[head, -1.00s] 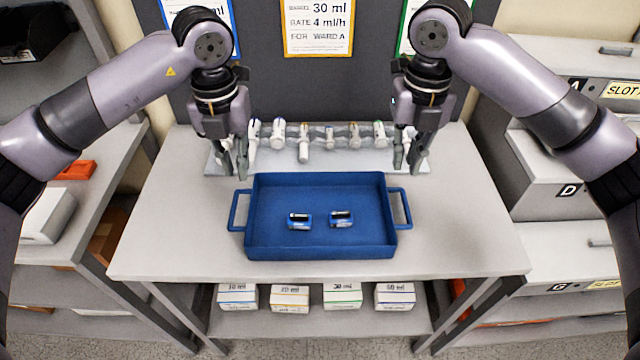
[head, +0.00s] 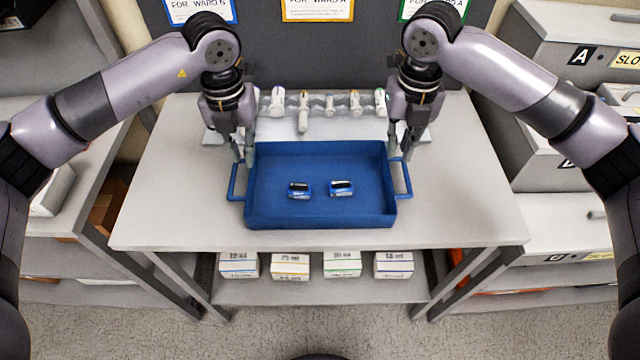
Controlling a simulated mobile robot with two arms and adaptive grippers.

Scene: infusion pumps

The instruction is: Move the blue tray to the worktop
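The blue tray (head: 320,214) sits flat on the light grey worktop (head: 180,200), with a loop handle at each short side. Two small blue-and-black battery-like items (head: 299,190) and (head: 342,188) lie inside it. My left gripper (head: 242,155) points down at the far end of the tray's left handle (head: 233,182). My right gripper (head: 400,152) points down at the far end of the right handle (head: 405,178). Both grippers show a gap between their fingers. Whether the fingers straddle the handles or stand just behind them, I cannot tell.
A rack with several white syringe-like parts (head: 330,104) stands behind the tray. Several small labelled boxes (head: 290,265) sit on the shelf below. Grey lettered drawer units (head: 560,180) stand at right, and a shelf unit at left. The worktop is clear in front and beside the tray.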

